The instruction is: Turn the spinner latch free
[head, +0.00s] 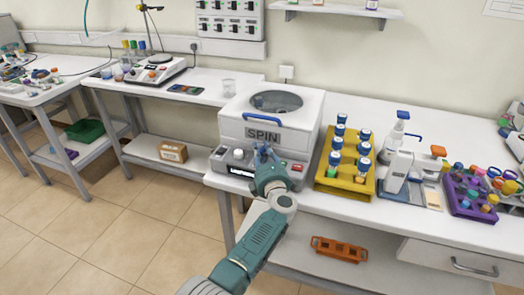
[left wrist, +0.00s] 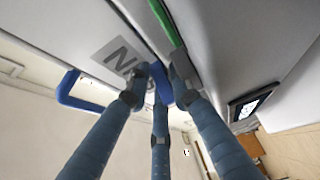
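The spinner (head: 230,130) is a white box with a round window in its lid, a SPIN label and a blue lid handle (head: 262,118). My left gripper (head: 264,155) is at its front, just below the label, and hides most of the latch in the head view. In the left wrist view the blue spinner latch (left wrist: 163,88) lies between my three blue fingers, whose tips are close together on it at the lid seam. A green strip (left wrist: 165,20) runs along the seam beside it. The lid looks closed. My right gripper is not in view.
A yellow rack of blue-capped bottles (head: 332,182) stands right of the spinner. Beyond it are a white spray bottle (head: 396,135) and a purple rack (head: 470,205). A beaker (head: 229,87) stands behind left. An orange rack (head: 338,250) lies on the shelf below.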

